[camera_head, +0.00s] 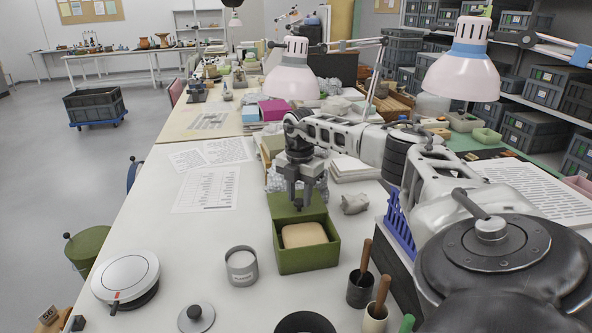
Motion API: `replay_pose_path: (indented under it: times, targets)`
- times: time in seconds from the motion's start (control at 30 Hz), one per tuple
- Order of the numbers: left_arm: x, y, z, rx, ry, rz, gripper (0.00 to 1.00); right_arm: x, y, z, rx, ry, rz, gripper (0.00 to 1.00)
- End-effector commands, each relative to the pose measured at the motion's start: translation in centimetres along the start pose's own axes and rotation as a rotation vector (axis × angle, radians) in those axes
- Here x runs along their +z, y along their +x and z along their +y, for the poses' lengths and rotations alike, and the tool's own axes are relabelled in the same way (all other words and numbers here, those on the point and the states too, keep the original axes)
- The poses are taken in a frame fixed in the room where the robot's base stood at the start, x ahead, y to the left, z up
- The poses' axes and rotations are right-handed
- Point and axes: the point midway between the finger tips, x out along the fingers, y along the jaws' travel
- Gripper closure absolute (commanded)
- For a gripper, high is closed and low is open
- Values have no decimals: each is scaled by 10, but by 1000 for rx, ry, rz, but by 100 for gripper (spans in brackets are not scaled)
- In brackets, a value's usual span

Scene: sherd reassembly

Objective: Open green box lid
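The green box (307,259) stands on the white table, right of the middle of the view. Its lid (281,207) is raised at the back of the box, so the inside shows. A tan block-like thing (304,235) lies in the box. My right gripper (299,203) points down just above the back of the box, in front of the raised lid. It hides part of the lid. I cannot tell whether its fingers touch the lid or how far apart they are. My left gripper is not in view.
A metal can (241,266) stands left of the box, and a white round device (126,278) farther left. Cups with wooden-handled tools (361,287) and a blue rack (399,226) are to the right. Printed sheets (207,189) lie behind. Table at left-centre is clear.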

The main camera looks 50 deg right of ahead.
Motion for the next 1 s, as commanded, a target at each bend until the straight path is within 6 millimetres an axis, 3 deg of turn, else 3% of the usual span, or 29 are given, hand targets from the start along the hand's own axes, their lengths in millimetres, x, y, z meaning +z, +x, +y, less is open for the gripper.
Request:
replay_pose_path:
  times: [0.33, 0.47, 0.57, 1.0]
  targets:
    - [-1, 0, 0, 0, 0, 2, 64, -1, -1, 0, -1, 0, 1, 50]
    - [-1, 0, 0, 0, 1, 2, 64, -1, -11, 1, 0, 0, 1, 50]
    - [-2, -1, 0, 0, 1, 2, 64, -1, -27, 1, 1, -1, 1, 50]
    - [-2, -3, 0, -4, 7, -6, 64, 0, -130, 2, 5, 1, 0, 50]
